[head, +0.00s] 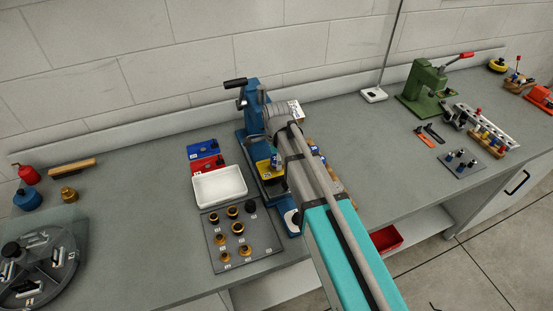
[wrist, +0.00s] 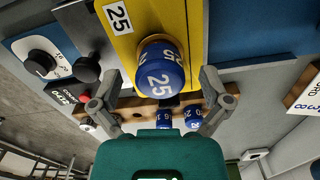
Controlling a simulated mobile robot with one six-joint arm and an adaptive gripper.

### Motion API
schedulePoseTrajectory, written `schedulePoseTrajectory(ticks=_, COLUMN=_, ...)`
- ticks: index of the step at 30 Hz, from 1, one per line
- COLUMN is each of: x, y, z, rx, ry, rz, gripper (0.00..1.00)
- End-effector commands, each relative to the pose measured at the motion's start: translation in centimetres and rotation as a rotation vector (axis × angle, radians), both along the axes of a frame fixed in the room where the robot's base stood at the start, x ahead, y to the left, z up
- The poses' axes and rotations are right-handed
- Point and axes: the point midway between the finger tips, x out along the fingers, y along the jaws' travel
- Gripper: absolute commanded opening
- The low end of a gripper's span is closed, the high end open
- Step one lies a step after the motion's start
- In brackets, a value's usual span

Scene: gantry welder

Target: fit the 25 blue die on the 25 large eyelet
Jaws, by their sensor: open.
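A blue die marked 25 (wrist: 161,72) stands against a yellow block (wrist: 122,22) with a white 25 label in the wrist view. My gripper (wrist: 160,86) is open, with one finger on either side of this die and a gap at each side. How far the die sits into the block cannot be told. The yellow block (head: 264,167) also shows beside the blue press (head: 249,101) in the head view, where my arm hides most of it and my gripper. I cannot tell which part is the 25 large eyelet.
More blue dies (wrist: 192,117) stand in a wooden rack (wrist: 232,92) beyond my gripper. A black knob (wrist: 87,68) is close to the left finger. A grey board (head: 218,257) with several brass rings and a white tray (head: 219,185) lie left of the press.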

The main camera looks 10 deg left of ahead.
Motion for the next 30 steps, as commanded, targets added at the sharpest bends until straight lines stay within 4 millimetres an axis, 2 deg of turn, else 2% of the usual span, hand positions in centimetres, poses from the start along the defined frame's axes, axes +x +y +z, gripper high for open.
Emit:
schedulePoseTrajectory(ticks=11, x=0.0, y=0.0, z=0.7, rx=0.0, ry=0.0, rz=0.0, gripper=0.97)
schedulePoseTrajectory(ticks=30, x=0.0, y=0.0, z=5.6, rx=0.0, ry=0.0, rz=0.0, gripper=0.97)
